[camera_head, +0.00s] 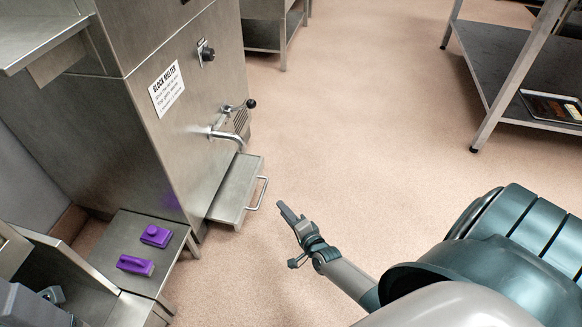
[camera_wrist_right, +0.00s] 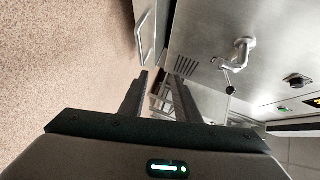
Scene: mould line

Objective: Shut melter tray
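The melter tray (camera_head: 233,190) is a flat metal drawer standing out from the front of the steel block melter (camera_head: 180,130), below its spout. Its bar handle (camera_head: 259,193) is on the outer front; the handle also shows in the wrist view (camera_wrist_right: 146,37). My right gripper (camera_head: 289,217) is in the open space right of the handle and apart from it. In the wrist view its two dark fingers (camera_wrist_right: 158,92) have a gap between them, with nothing held. My left gripper is not clearly visible.
A spout with a lever (camera_head: 229,130) juts out above the tray. Purple objects (camera_head: 145,250) lie on a low steel stand (camera_head: 176,262) at the lower left. A steel rack (camera_head: 480,70) stands at the upper right. The floor (camera_head: 350,130) between is clear.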

